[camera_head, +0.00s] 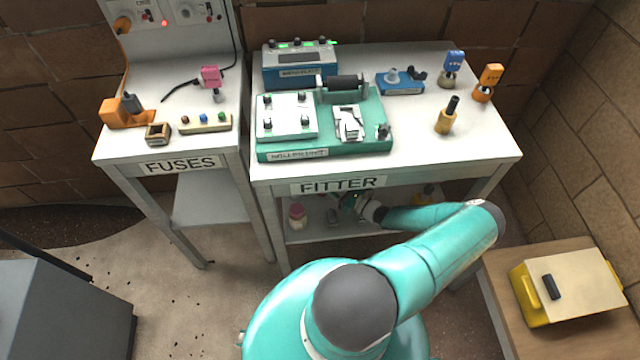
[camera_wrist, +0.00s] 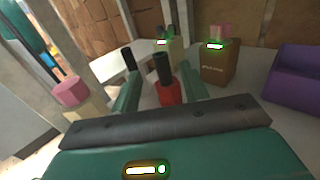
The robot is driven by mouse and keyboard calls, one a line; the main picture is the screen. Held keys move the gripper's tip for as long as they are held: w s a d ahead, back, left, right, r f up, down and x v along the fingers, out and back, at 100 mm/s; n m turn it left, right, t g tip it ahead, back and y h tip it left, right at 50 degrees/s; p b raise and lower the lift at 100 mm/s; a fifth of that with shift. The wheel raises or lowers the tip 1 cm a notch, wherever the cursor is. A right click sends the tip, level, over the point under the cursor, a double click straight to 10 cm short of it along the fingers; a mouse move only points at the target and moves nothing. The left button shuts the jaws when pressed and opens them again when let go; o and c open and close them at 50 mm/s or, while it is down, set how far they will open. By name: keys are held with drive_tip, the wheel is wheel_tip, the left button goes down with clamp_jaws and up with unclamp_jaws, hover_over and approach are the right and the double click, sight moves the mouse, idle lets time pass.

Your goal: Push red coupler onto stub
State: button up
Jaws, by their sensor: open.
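My gripper (camera_wrist: 159,70) is open in the wrist view, its two teal fingers spread. A red piece (camera_wrist: 169,94), which looks like the red coupler, stands between the fingers with a gap on each side. A black upright stem (camera_wrist: 162,67) rises from its top. Whether that stem is the stub or part of the coupler I cannot tell. A second black stem (camera_wrist: 128,59) stands just beyond the left finger. In the head view my gripper (camera_head: 350,203) is low at the shelf under the FITTER table, partly hidden by the tabletop and my arm.
In the wrist view, a pink-topped piece (camera_wrist: 70,92) is at left, a brown labelled box (camera_wrist: 213,67) behind, and a purple bin (camera_wrist: 298,82) at right. The FITTER tabletop (camera_head: 420,140) lies above the lower shelf. A table leg (camera_head: 271,222) stands left.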

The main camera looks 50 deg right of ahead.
drive_tip(key=w, duration=0.7)
drive_tip(key=shift+w+a, duration=0.2)
drive_tip(key=shift+w, duration=0.15)
clamp_jaws()
